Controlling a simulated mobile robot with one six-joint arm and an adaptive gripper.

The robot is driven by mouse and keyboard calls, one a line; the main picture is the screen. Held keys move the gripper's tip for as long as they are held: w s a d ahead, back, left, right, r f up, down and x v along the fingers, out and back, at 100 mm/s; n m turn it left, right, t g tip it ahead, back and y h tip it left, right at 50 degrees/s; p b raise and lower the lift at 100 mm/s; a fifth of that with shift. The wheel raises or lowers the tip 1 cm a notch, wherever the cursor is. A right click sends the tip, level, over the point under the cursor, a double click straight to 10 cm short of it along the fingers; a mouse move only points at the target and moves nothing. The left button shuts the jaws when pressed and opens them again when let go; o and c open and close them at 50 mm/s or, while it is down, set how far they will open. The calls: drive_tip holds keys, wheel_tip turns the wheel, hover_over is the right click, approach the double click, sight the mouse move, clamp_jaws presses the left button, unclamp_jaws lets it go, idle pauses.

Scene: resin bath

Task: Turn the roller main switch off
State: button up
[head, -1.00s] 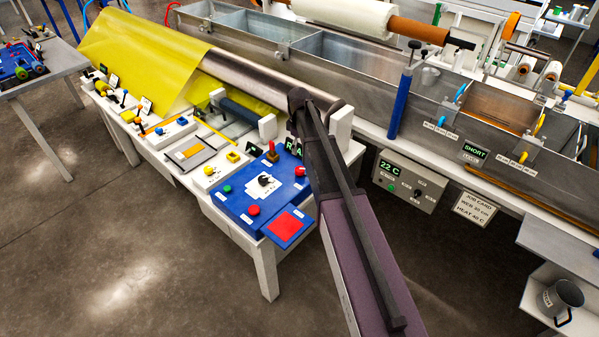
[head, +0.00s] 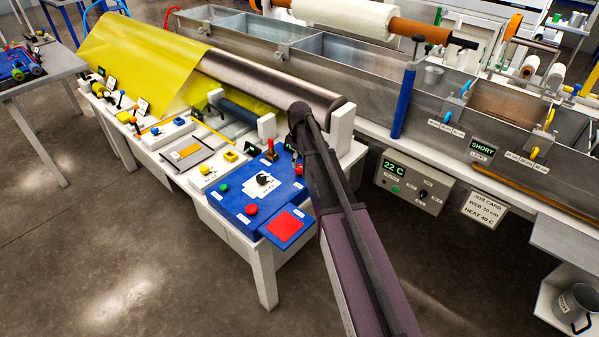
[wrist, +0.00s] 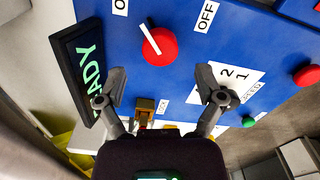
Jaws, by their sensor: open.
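The roller main switch looks to be the red round knob (wrist: 158,46) with a white pointer, on the blue control panel (wrist: 222,40). In the wrist view its pointer leans up and left, more toward a cut-off label starting with "O" (wrist: 120,6) than the "OFF" label (wrist: 207,16). My gripper (wrist: 161,84) is open and empty. Its fingertips are spread wider than the knob and appear just below it in the picture; I cannot tell the height gap. In the head view my arm covers most of the knob; the blue panel (head: 238,204) shows beside it.
A lit READY sign (wrist: 82,62) stands close to my left finger. A brown upright lever (wrist: 144,108), a numbered speed dial (wrist: 230,85), a red button (wrist: 306,75) and a green button (wrist: 249,122) are nearby. A metal roller (head: 270,78) lies behind the panel.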

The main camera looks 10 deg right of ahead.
sight(299, 167)
drive_tip(key=shift+f+b, duration=1.55)
drive_tip(key=shift+f, duration=0.3)
drive_tip(key=c, duration=1.1)
